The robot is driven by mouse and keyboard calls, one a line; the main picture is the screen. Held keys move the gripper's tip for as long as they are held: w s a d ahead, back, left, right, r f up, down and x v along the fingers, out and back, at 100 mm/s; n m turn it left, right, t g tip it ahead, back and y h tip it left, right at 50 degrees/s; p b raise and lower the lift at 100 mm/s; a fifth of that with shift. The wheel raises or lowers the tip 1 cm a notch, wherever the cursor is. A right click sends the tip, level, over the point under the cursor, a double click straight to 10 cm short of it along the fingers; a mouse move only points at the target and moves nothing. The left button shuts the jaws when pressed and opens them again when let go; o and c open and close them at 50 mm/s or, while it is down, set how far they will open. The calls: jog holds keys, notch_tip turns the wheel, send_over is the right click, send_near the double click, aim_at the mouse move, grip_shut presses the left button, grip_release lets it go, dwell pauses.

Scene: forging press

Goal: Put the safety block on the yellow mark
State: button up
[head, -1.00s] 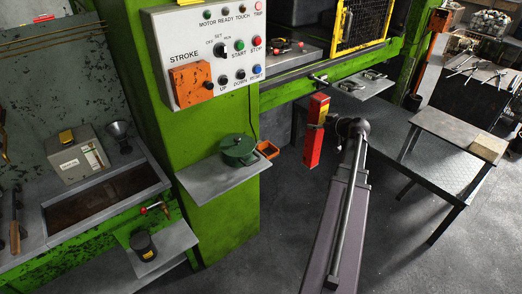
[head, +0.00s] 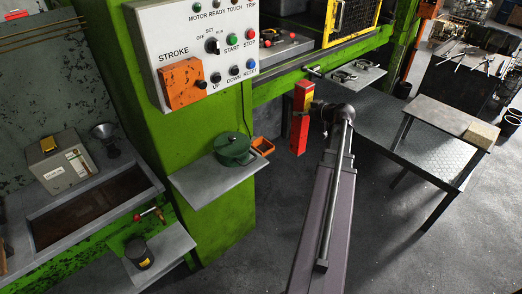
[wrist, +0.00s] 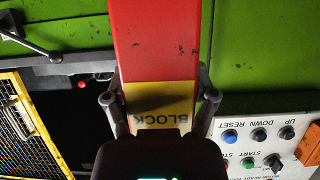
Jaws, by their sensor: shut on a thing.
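The safety block (head: 300,122) is a long red bar with a yellow band. In the head view it hangs nearly upright in front of the green press frame, clear of the floor. My gripper (head: 318,110) is at the end of my arm, beside the block's upper part. In the wrist view my gripper (wrist: 160,85) is shut with one finger on each side of the block (wrist: 157,40), near the yellow band lettered BLOCK. The near end of the block is hidden behind my gripper. I cannot make out the yellow mark in either view.
The control panel (head: 195,50) is left of the block. A yellow mesh guard (head: 353,22) stands at the press opening. A grey side table (head: 435,115) is at right.

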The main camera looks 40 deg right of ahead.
jog(key=shift+a, duration=0.2)
jog(key=shift+w, duration=0.15)
jog(key=w+a+f+b, duration=0.1)
jog(key=w+a, duration=0.5)
jog(key=w, duration=0.5)
jog(key=shift+w, duration=0.4)
jog(key=shift+f, duration=0.1)
jog(key=shift+w+a+f+b, duration=0.3)
jog(key=shift+w+f+b, duration=0.3)
jog(key=shift+f+b, duration=0.3)
jog(key=shift+w+a+f+b, duration=0.3)
jog(key=shift+w+f+b, duration=0.25)
jog(key=shift+f+b, duration=0.3)
